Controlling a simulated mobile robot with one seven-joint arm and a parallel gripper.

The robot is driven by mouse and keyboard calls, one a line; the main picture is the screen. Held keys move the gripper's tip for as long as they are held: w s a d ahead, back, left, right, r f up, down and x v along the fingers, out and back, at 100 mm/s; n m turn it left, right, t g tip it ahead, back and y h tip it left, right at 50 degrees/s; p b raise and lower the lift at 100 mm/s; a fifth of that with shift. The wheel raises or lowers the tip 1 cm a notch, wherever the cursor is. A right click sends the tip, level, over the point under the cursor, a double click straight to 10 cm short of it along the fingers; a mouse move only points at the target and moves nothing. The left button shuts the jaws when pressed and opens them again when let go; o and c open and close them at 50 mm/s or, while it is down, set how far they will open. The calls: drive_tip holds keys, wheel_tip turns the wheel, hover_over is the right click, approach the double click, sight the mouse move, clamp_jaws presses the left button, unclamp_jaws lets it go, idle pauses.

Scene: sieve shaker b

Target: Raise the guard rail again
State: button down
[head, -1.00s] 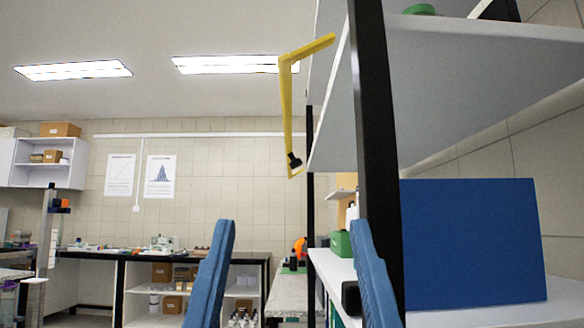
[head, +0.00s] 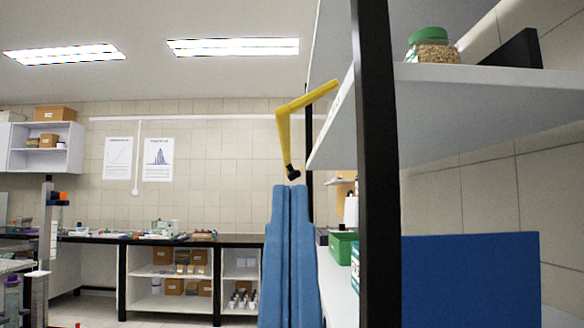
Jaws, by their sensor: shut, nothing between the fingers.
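The yellow guard rail (head: 284,127) shows in the head view at the upper middle, at the side of a white shelf. One yellow bar slopes up to the right toward the shelf. Another hangs down from the corner and ends in a black piece (head: 292,173). My gripper (head: 290,190) has two blue fingers standing upright and pressed together, with nothing between them. Its tips are just below the black end of the rail in the picture. I cannot tell whether they touch it.
A black post (head: 375,180) and the white shelf (head: 450,95) stand close on the right. A jar with a green lid (head: 432,46) sits on the shelf. A blue panel (head: 470,280) is below. Open room lies left of my gripper, with a far bench (head: 160,240) behind.

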wheel_tip(320, 180, up, 18)
drive_tip(key=p, duration=1.5)
drive_tip(key=shift+r+p, duration=0.15)
drive_tip(key=shift+p, duration=0.15)
